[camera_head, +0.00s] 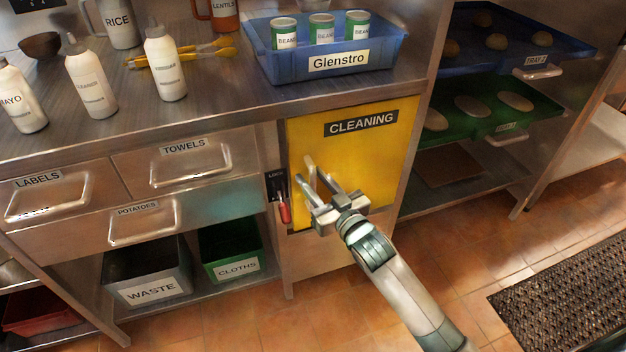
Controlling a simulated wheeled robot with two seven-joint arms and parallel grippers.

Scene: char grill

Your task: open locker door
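The locker door (385,150) is a yellow panel labelled CLEANING, under the counter in the middle of the head view. It looks closed in its frame. A lock (283,207) with a red grip and a LOCK label is on the post just left of the door. My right gripper (309,177) is in front of the door's left half, its fingers apart and pointing up and left. A small grey bar shows by the fingertips and may be the door handle; whether the fingers touch it I cannot tell. My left gripper is not in view.
A blue Glenstro bin (395,60) with cans stands on the counter above the door. Drawers (185,165) and the waste (150,285) and cloths (232,262) bins are left. A tray rack (505,110) is right. The tiled floor before the door is mostly clear.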

